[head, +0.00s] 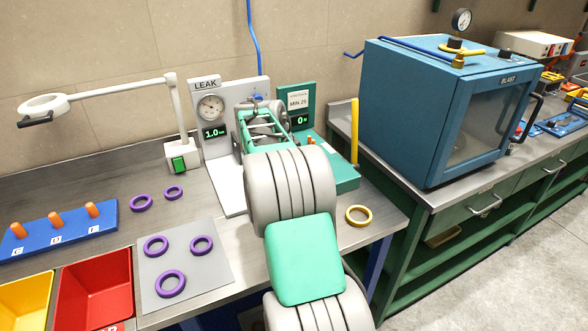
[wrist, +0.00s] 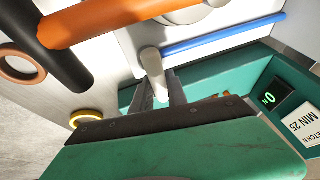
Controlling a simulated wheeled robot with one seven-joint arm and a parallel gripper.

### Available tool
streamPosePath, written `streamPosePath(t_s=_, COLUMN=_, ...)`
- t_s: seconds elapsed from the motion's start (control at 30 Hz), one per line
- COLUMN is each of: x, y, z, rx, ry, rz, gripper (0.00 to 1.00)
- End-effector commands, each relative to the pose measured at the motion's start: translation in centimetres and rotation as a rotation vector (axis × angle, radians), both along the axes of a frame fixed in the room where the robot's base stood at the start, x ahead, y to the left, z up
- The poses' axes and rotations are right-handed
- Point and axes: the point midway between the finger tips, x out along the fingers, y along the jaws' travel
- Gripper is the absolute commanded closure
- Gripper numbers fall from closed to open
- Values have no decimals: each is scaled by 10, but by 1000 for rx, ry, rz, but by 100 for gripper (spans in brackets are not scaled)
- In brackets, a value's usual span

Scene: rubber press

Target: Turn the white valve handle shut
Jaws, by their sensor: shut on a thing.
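The white valve handle (wrist: 151,62) shows in the wrist view as a short pale lever with a rounded end, beside a blue tube (wrist: 225,38). My gripper (wrist: 160,84) has its two grey fingers closed around the lever's end. In the head view my arm covers the handle and most of my gripper. The leak tester (head: 212,112) stands behind, with a round gauge and a green display that seems to read 1.0.
A yellow ring (head: 358,215) lies near the bench edge. Purple rings and a grey mat (head: 211,262) lie left. A blue blast cabinet (head: 420,110) stands farther right.

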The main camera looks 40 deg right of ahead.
Motion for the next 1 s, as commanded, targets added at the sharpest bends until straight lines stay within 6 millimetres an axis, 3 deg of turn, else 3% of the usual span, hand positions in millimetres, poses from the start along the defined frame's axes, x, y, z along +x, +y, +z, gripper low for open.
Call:
streamPosePath(t_s=0.57, x=0, y=0, z=1, rx=-2, ry=-2, rz=-41, gripper=100)
streamPosePath(t_s=0.6, x=0, y=0, z=1, rx=-2, ry=-2, rz=-41, gripper=80)
streamPosePath(t_s=0.87, x=0, y=0, z=0, rx=-1, ry=-1, rz=-39, gripper=59)
streamPosePath(t_s=1.0, x=0, y=0, z=0, rx=-1, ry=-1, rz=-39, gripper=59)
